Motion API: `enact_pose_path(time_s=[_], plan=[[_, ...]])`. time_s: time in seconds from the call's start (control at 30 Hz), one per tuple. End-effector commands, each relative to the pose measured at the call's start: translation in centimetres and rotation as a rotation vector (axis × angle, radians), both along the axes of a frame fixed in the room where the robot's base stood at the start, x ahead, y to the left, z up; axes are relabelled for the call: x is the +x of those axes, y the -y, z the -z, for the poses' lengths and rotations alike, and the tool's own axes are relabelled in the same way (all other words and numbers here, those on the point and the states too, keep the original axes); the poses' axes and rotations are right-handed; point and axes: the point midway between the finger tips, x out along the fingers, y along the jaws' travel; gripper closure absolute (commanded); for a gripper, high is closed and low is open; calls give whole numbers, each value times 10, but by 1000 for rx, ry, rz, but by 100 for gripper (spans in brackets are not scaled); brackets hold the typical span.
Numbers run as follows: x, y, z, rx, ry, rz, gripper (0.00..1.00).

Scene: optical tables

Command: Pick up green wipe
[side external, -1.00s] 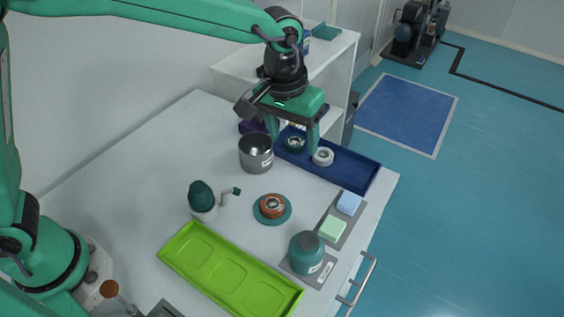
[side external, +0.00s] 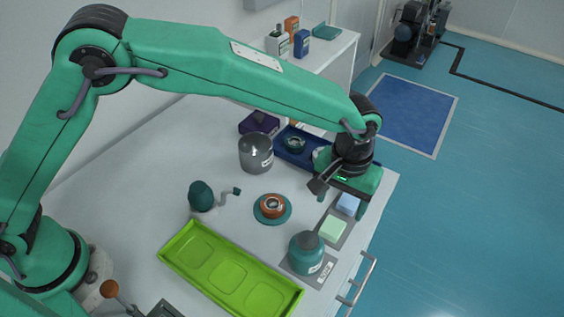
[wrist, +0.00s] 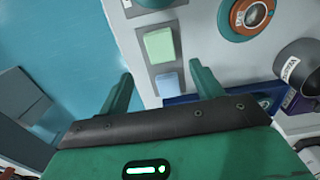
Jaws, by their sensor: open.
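The green wipe (side external: 332,229) is a pale green block lying on a grey mat near the table's right edge. In the wrist view the green wipe (wrist: 159,43) is beyond my fingertips, upright in the picture and unobstructed. A blue wipe (side external: 348,203) lies on the same mat, and in the wrist view this blue wipe (wrist: 169,83) sits between my fingertips and the green one. My gripper (side external: 342,200) is open and empty, above the blue wipe's end of the mat. Its two fingers (wrist: 161,73) are spread wide in the wrist view.
A teal jar (side external: 307,254) stands just in front of the green wipe. An orange-brown round item on a teal dish (side external: 286,216) is to its left. A blue tray (side external: 293,158) lies behind, partly hidden by my arm. A lime tray (side external: 232,270) is at front left.

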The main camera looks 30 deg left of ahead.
Motion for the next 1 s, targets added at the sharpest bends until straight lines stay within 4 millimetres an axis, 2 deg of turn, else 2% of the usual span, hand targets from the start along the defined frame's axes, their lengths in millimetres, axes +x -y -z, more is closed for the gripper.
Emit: enact_pose_path(time_s=[0.2,0.53,0.8,1.0], plan=[[0,-1,17,1,-1,0,35],[0,-1,25,2,-2,0,35],[0,-3,55,2,-3,0,35],[0,-3,69,1,-2,0,35]])
